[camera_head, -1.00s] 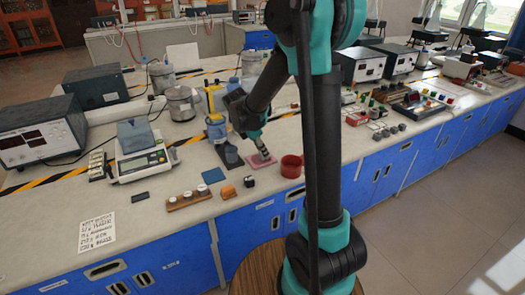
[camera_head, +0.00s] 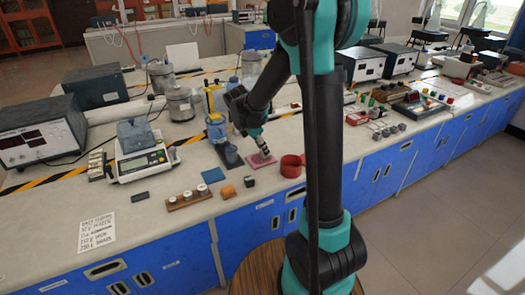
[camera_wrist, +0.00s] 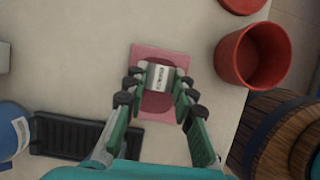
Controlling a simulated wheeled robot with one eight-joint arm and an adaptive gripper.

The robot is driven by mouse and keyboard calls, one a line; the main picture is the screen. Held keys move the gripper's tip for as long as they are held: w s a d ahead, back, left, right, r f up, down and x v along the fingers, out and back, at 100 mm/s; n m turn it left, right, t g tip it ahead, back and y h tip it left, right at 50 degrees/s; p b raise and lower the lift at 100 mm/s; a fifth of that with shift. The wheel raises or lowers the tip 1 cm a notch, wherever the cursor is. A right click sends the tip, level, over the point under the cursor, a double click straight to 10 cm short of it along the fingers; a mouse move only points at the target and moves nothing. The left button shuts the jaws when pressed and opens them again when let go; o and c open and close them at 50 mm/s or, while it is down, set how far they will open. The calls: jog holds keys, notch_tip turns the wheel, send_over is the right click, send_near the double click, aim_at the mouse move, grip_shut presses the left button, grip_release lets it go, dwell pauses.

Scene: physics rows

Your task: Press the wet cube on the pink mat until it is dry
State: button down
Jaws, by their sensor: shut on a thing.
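The pink mat (camera_wrist: 146,53) lies flat on the bench and bears a darker, rounded patch (camera_wrist: 155,104). It also shows in the head view (camera_head: 256,163). My gripper (camera_wrist: 160,78) is over the mat with its fingers closed on a small silvery block (camera_wrist: 157,75), which I take for the cube. The block has a pale face with dark print. Its underside is hidden, so I cannot tell whether it touches the mat or is wet. In the head view my gripper (camera_head: 263,151) points down at the mat.
A red cup (camera_wrist: 252,55) stands right of the mat near the bench edge. A black ribbed tray (camera_wrist: 70,133) and a blue labelled container (camera_wrist: 12,130) are on the left.

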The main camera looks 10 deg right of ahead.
jog(key=shift+w+d+r, duration=0.1)
jog(key=shift+d+r, duration=0.05)
jog(key=shift+r, duration=0.15)
jog(key=shift+r, duration=0.1)
jog(key=shift+r, duration=2.4)
jog(key=shift+d, duration=0.1)
